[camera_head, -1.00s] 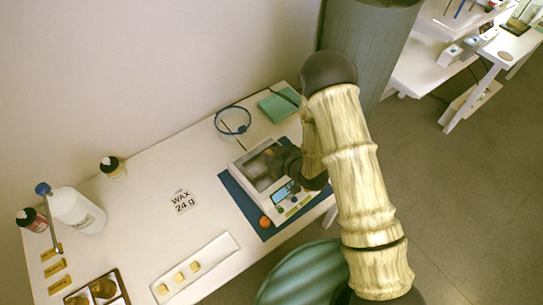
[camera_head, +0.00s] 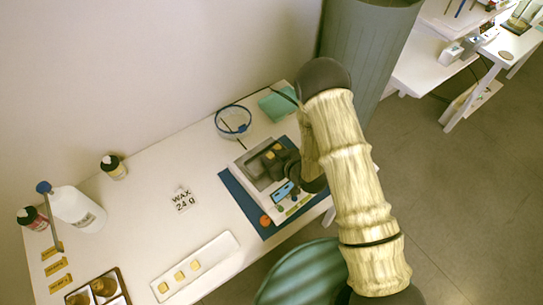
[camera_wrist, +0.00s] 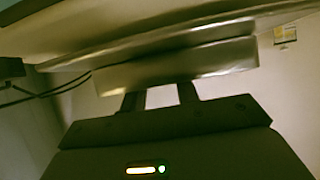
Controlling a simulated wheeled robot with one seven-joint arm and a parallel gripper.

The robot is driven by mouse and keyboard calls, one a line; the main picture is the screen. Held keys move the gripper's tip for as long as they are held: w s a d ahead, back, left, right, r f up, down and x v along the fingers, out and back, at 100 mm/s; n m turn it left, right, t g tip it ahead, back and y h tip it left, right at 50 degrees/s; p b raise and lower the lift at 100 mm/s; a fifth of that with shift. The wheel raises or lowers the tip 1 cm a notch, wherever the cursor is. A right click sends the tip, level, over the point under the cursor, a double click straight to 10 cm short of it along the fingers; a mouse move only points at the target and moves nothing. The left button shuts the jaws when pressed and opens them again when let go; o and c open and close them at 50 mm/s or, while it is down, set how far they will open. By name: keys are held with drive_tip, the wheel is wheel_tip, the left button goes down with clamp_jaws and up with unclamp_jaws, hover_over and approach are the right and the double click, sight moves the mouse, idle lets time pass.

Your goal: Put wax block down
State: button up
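My gripper (camera_head: 274,156) is over the scale (camera_head: 266,178), at the right of its weighing area. Small yellow pieces that look like wax (camera_head: 268,155) show at its fingertips; whether they are held or rest on the pan I cannot tell. In the wrist view my two dark fingers (camera_wrist: 160,97) stand apart, with a pale gap between them. Their tips run up to a grey bar, and no wax shows clearly there. Other yellow wax blocks (camera_head: 179,275) lie in a row on the white tray (camera_head: 219,249). A card reading "WAX 24 g" (camera_head: 182,199) stands left of the scale.
The scale sits on a blue mat (camera_head: 233,189) with an orange ball (camera_head: 265,220) at its front. A blue-rimmed glass dish (camera_head: 233,121) and teal pad (camera_head: 277,106) are behind. Bottles (camera_head: 78,210) stand at left. The table between card and scale is clear.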

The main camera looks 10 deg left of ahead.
drive_tip(key=v, duration=1.2)
drive_tip(key=shift+d, duration=0.1)
idle(0.4)
drive_tip(key=w+d+r+m+h, duration=0.2)
drive_tip(key=d+r+m+h, duration=0.15)
drive_tip(key=d, duration=0.35)
drive_tip(key=w+d+r+m+h, duration=0.2)
drive_tip(key=d+r+h, duration=0.2)
drive_tip(key=d+r, duration=0.15)
drive_tip(key=s+d+r+m+g+h, duration=0.2)
drive_tip(key=s+d+r+m+g, duration=0.2)
drive_tip(key=s+d+r, duration=0.3)
drive_tip(key=s+r+m, duration=0.1)
drive_tip(key=s+r, duration=0.1)
drive_tip(key=s, duration=0.1)
drive_tip(key=shift+d+r+g, duration=0.2)
drive_tip(key=shift+d+g, duration=0.1)
idle(2.2)
